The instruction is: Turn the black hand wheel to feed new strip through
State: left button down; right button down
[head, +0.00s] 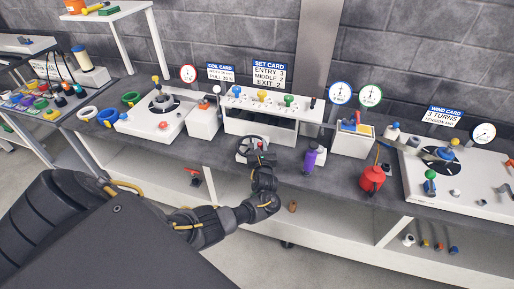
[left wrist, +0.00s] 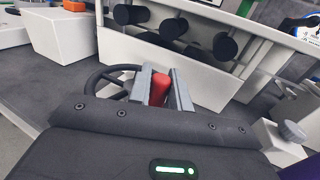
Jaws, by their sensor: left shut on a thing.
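The black hand wheel (head: 241,146) stands at the front of the white strip feed rack (head: 272,126), mid-bench. It also shows in the left wrist view (left wrist: 92,83), partly hidden by my gripper. My left gripper (head: 258,157) is at the wheel. In the left wrist view, its two grey fingers (left wrist: 161,90) are shut on a red handle (left wrist: 159,88) at the wheel's right side. Black rollers (left wrist: 172,27) sit in the rack just behind the wheel. Strip in the rack cannot be made out. My right gripper is not in view.
A purple bottle (head: 310,157) stands right of the wheel, and a red can (head: 372,179) farther right. A white box (head: 204,122) stands left of the rack. Coloured knobs (head: 289,100) top the rack. A set card (head: 270,74) reads entry 3, middle 2, exit 2.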

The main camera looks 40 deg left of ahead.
pick_arm(q)
jog(key=n+g+y+b, duration=0.1)
jog(key=g+b, duration=0.1)
jog(key=w+n+g+y+b, duration=0.1)
jog(key=n+g+y+b, duration=0.1)
jog(key=b, duration=0.1)
jog(key=w+n+g+y+b, duration=0.1)
jog(key=b, duration=0.1)
jog(key=shift+w+d+f+n+g, duration=0.15)
jog(key=shift+f+n+g, duration=0.15)
jog(key=shift+g, duration=0.1)
jog(key=shift+w+r+n+g+y+b, duration=0.35)
jog(key=shift+n+g+y+b, duration=0.35)
jog(key=shift+b, duration=0.75)
jog(key=c, duration=1.3)
grip_release()
jog(key=shift+c, duration=0.2)
